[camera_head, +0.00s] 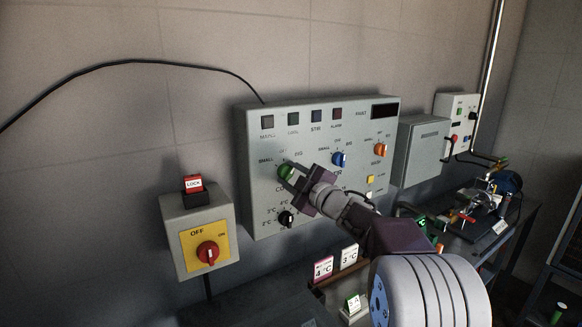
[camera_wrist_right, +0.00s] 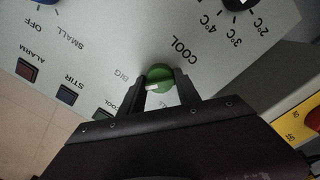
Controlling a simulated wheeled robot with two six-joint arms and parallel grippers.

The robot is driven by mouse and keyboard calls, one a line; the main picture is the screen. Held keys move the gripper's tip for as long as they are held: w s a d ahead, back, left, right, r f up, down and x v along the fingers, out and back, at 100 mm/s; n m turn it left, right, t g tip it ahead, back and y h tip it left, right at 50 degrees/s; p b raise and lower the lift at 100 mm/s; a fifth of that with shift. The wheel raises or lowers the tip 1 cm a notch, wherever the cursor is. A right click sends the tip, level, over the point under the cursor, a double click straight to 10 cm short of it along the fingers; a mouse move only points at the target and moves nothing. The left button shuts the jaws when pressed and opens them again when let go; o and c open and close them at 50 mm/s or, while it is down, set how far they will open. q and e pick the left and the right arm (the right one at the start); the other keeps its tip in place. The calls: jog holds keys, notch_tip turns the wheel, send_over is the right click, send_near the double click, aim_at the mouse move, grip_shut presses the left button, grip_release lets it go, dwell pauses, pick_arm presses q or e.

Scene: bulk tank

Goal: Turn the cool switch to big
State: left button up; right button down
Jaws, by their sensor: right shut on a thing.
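The control panel (camera_head: 255,135) is a grey box on the wall with lamps on top and several knobs. The green cool switch (camera_head: 284,171) is at its left, with small and big marks around it. My right gripper (camera_head: 290,176) reaches it from the lower right and is shut on it. In the right wrist view the two fingers (camera_wrist_right: 168,84) sit on both sides of the green knob (camera_wrist_right: 160,72), next to the word COOL. The knob's white pointer mark is partly between the fingers, and its exact setting is hard to tell. My left gripper is not in view.
A blue knob (camera_head: 340,159) and an orange knob (camera_head: 380,150) are to the right on the panel. A black temperature knob (camera_head: 286,218) is just below. A yellow box with a red switch (camera_head: 208,252) is at lower left. Small signs (camera_head: 323,268) stand below the panel.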

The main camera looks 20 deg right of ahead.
jog(key=shift+m+p, duration=1.05)
jog(key=shift+m, duration=0.35)
jog(key=c, duration=0.9)
grip_release()
jog(key=s, duration=0.6)
jog(key=s+d, duration=0.1)
jog(key=s, duration=0.2)
jog(key=shift+d, duration=0.1)
